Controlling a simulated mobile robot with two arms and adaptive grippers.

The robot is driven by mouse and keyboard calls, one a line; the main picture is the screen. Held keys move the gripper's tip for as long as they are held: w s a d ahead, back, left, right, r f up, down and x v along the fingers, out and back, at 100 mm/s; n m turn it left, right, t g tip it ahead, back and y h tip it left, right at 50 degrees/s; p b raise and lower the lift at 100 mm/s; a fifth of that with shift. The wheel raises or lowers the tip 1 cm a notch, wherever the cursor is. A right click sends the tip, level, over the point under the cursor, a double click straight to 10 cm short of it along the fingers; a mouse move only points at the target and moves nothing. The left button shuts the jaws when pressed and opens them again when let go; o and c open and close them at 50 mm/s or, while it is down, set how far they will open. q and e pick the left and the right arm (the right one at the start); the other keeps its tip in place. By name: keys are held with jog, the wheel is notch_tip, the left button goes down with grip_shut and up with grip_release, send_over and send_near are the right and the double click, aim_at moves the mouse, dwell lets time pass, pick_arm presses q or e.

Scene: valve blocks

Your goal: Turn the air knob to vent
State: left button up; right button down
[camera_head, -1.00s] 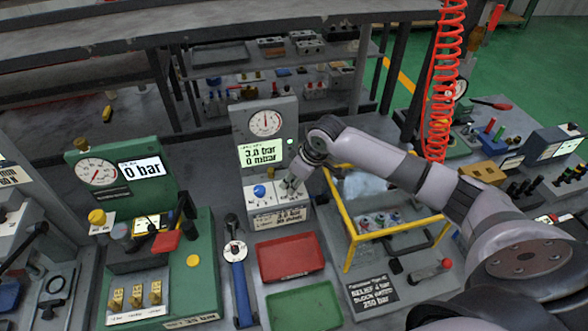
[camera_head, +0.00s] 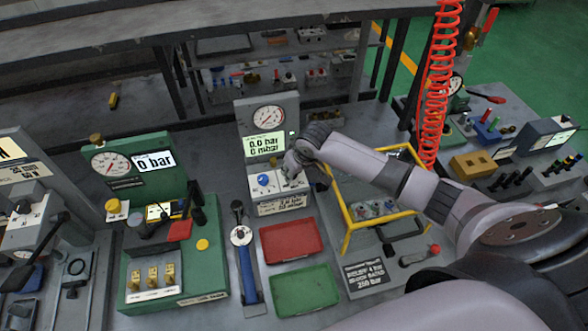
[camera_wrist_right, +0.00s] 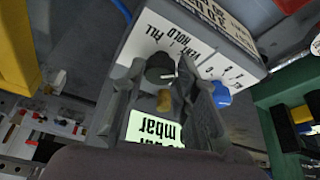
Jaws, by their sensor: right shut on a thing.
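The air knob is a dark knob (camera_wrist_right: 160,67) with HOLD, VENT and FILL lettering beside it, in the right wrist view. It sits on the light top of a grey test block (camera_head: 284,207). My right gripper (camera_wrist_right: 165,75) is shut on this knob, one finger on each side; in the head view the gripper (camera_head: 292,168) covers it. The knob's exact pointer direction is hard to make out. The block's display (camera_head: 264,145) reads 0.0 bar. A blue knob (camera_head: 263,180) is just beside the gripper. My left gripper is not in view.
A yellow frame (camera_head: 347,241) stands close right of the block, under my right arm. A red tray (camera_head: 291,240) and a green tray (camera_head: 302,291) lie in front. A green pump unit (camera_head: 205,262) stands to the left. A red coiled hose (camera_head: 436,95) hangs at right.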

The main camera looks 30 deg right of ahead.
jog(key=shift+r, duration=0.1)
jog(key=c, duration=1.2)
grip_release()
jog(key=shift+c, duration=0.2)
jog(key=v, duration=1.2)
